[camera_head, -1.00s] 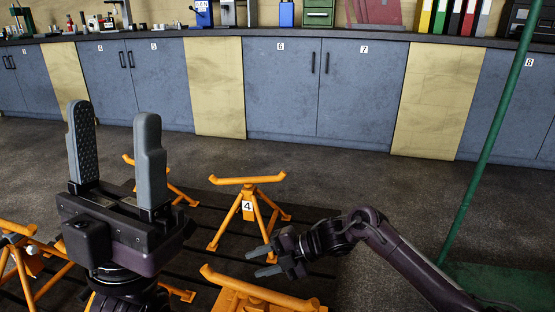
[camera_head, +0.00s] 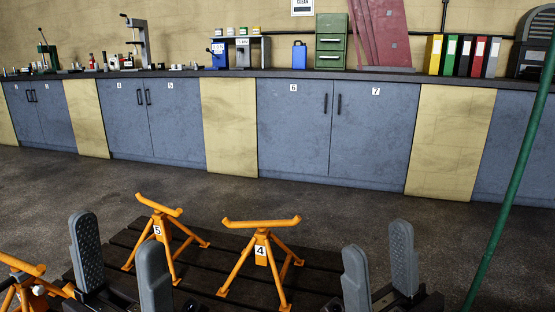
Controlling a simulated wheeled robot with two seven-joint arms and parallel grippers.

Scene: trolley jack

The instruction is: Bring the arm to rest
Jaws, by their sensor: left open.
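My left gripper (camera_head: 116,231) is at the bottom left of the head view. Its two grey fingers point up, wide apart, with nothing between them. My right gripper (camera_head: 378,238) is at the bottom right of centre. Its two grey fingers also point up and stand apart, empty. Most of both arms is below the picture's edge. Orange stand 5 (camera_head: 158,226) and orange stand 4 (camera_head: 262,250) stand upright on a dark slatted pallet (camera_head: 205,268), beyond and between the grippers. Neither gripper appears to hold a stand.
Another orange stand (camera_head: 22,285) is at the lower left, beside my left gripper. A green pole (camera_head: 515,180) rises at the right. A long workbench (camera_head: 330,75) with blue-grey cupboards (camera_head: 290,130) runs along the back wall. The floor (camera_head: 330,205) before it is clear.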

